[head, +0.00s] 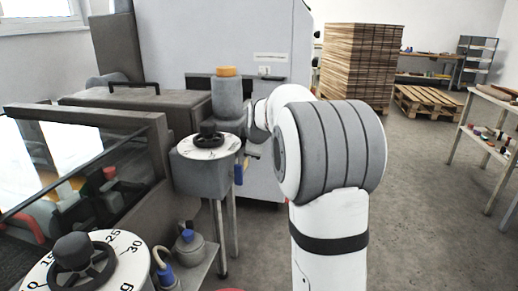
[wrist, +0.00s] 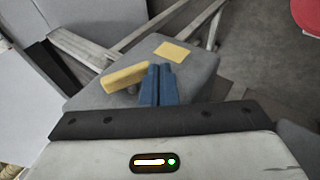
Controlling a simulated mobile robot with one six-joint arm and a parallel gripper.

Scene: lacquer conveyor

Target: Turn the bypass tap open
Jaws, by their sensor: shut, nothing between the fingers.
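A yellow bar-shaped lever (wrist: 126,77), which I take to be the bypass tap's handle, lies slantwise on a grey housing (wrist: 185,75) in the wrist view. A flat yellow square (wrist: 172,52) is on the same housing, further off. My gripper (wrist: 158,72) has its two blue fingers together, with nothing between them. The fingers are just right of the lever's right end; I cannot tell whether they touch it. In the head view my gripper (head: 239,174) shows only partly, at the right side of the grey dial stand, and the lever cannot be made out clearly.
A dial with a black handwheel (head: 208,140) tops the stand beside my gripper. Another dial (head: 85,260) is at front left. A grey cylinder with an orange top (head: 226,95) stands behind. The floor (head: 425,200) at right is clear.

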